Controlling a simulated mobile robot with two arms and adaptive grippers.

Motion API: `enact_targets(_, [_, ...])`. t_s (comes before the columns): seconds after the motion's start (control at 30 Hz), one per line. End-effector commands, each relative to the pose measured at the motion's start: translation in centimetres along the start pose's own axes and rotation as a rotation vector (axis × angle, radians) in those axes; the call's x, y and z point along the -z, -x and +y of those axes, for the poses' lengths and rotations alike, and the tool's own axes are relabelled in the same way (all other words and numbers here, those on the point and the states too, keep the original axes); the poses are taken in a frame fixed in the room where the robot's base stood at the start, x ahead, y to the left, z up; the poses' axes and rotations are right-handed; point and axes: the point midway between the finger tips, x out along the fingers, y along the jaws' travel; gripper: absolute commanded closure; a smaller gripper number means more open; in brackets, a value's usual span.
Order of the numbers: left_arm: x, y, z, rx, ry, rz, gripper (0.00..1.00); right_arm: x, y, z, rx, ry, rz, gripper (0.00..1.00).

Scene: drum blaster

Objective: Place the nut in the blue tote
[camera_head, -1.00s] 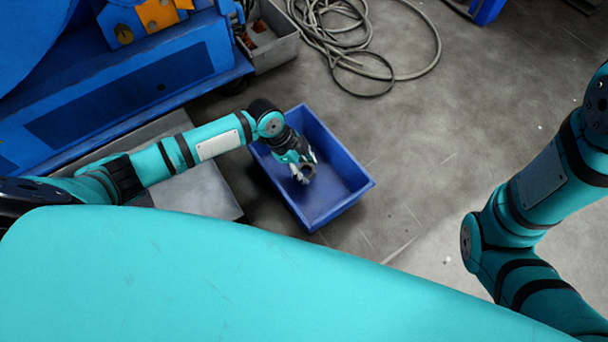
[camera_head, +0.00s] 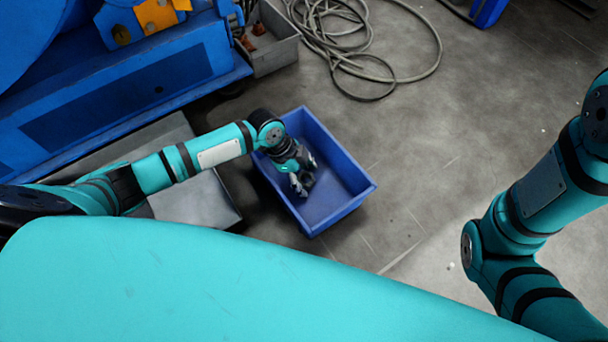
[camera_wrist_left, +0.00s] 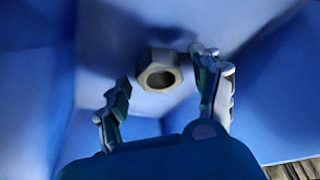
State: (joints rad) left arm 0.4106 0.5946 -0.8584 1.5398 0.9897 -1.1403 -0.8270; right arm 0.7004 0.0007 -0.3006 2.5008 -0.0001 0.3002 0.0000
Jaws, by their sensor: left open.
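The nut (camera_wrist_left: 158,71) is a grey hexagonal ring in the left wrist view, seen against the blue inside of the tote. It lies just beyond and between the spread fingers of my left gripper (camera_wrist_left: 163,92). I cannot tell whether it rests on the tote's floor. The blue tote (camera_head: 345,205) stands on the floor in the middle of the head view. My left gripper (camera_head: 306,180) points down into the tote, open. In the head view the nut is not clearly distinguishable. My right arm shows at the right edge, its gripper out of view.
Blue machinery (camera_head: 120,95) fills the upper left, with a grey bin (camera_head: 272,55) containing brownish pieces beside it. A flat grey metal surface (camera_head: 200,195) lies left of the tote. A coiled hose (camera_head: 375,78) lies behind the tote. The floor right of the tote is clear.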

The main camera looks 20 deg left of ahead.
Motion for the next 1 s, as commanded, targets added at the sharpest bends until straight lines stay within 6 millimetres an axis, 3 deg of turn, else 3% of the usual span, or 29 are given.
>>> enact_targets(0.17, [0.2, 2.2, -0.1, 0.002, 0.000, 0.000, 0.33, -0.6, -1.5, 0.3, 0.000, 0.000, -0.001, 0.71])
enact_targets(0.4, [0.3, 7.6, 0.0, 0.001, 0.001, -0.002, 0.33, -1.8, -5.1, 1.1, 0.000, 0.000, -0.001, 0.71])
enact_targets(0.57, [0.3, 10.4, 0.0, 0.000, 0.001, -0.001, 0.33, -2.3, -6.9, 1.4, 0.001, 0.001, 0.005, 0.71])
enact_targets(0.73, [0.1, 12.0, 0.0, 0.000, 0.000, -0.001, 0.33, -3.6, -6.0, 1.8, -0.015, -0.003, -0.037, 0.71])
enact_targets(1.0, [0.1, 12.2, 0.0, 0.000, 0.000, 0.001, 0.33, -3.6, -5.8, 1.8, -0.015, -0.004, -0.039, 0.71])
